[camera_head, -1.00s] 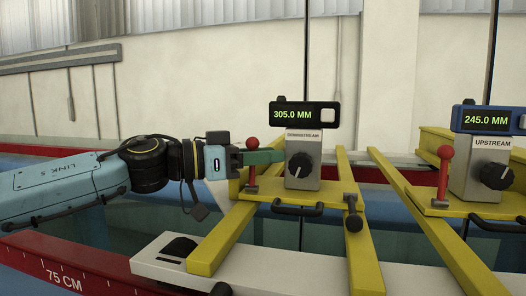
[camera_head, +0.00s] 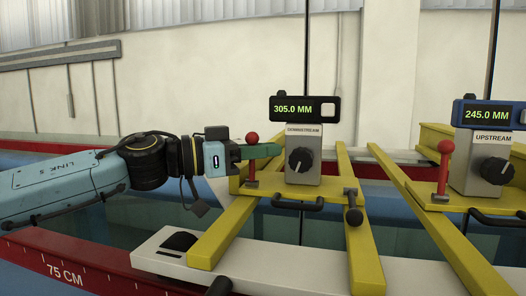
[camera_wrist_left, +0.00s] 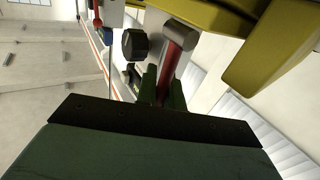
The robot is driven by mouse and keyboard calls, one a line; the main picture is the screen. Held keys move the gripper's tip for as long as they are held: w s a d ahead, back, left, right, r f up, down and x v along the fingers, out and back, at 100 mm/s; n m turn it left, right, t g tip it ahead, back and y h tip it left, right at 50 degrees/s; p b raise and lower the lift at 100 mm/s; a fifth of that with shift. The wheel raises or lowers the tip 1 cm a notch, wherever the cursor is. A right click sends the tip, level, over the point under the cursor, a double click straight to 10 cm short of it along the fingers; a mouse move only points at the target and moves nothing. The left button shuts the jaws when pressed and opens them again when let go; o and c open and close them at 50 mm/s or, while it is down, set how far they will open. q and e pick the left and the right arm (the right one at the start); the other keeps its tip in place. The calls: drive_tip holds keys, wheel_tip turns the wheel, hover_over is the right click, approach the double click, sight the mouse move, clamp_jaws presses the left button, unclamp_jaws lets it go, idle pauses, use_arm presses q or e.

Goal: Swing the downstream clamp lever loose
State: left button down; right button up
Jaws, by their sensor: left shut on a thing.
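The downstream clamp lever has a red ball top (camera_head: 252,137) and a red stem above the left side of the yellow downstream carriage (camera_head: 285,194). It stands about upright. My left gripper (camera_head: 259,151) is shut on the lever just below the ball. In the left wrist view the lever's red stem (camera_wrist_left: 174,68) shows between the green fingers. The fingers hide part of the stem in the head view. The downstream gauge box (camera_head: 303,160), with a black knob and a 305.0 MM display (camera_head: 304,109), is just right of the fingers. My right gripper is not in view.
The upstream carriage, with its own upright red lever (camera_head: 444,170) and 245.0 MM display (camera_head: 487,115), is at the right. A black handle (camera_head: 297,204) and a dark side knob (camera_head: 354,216) stick out in front. Yellow rails (camera_head: 228,232) run toward me.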

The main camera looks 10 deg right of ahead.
use_arm(q)
drive_tip(key=shift+s+a+f+m+g+h+b, duration=0.1)
drive_tip(key=shift+s+a+m+g+h+b, duration=0.1)
drive_tip(key=shift+s+m+h+b, duration=0.55)
drive_tip(key=shift+s+a+m+g+h+b, duration=0.25)
drive_tip(key=shift+m+h+b, duration=0.45)
drive_tip(key=shift+m, duration=0.75)
drive_tip(key=shift+s+a+f+m+g+h+b, duration=0.15)
drive_tip(key=shift+s+m+h+b, duration=0.35)
drive_tip(key=shift+m+b, duration=0.55)
drive_tip(key=shift+a+r, duration=0.1)
drive_tip(key=shift+r, duration=0.05)
drive_tip(key=c, duration=1.5)
unclamp_jaws()
drive_tip(key=r+b+v, duration=0.1)
drive_tip(key=v, duration=0.4)
drive_tip(key=r+b+v, duration=0.1)
drive_tip(key=v, duration=0.5)
drive_tip(key=a+r+b+v, duration=0.1)
drive_tip(key=v, duration=0.4)
drive_tip(key=shift+s+a+r, duration=0.2)
drive_tip(key=shift+a+r, duration=0.1)
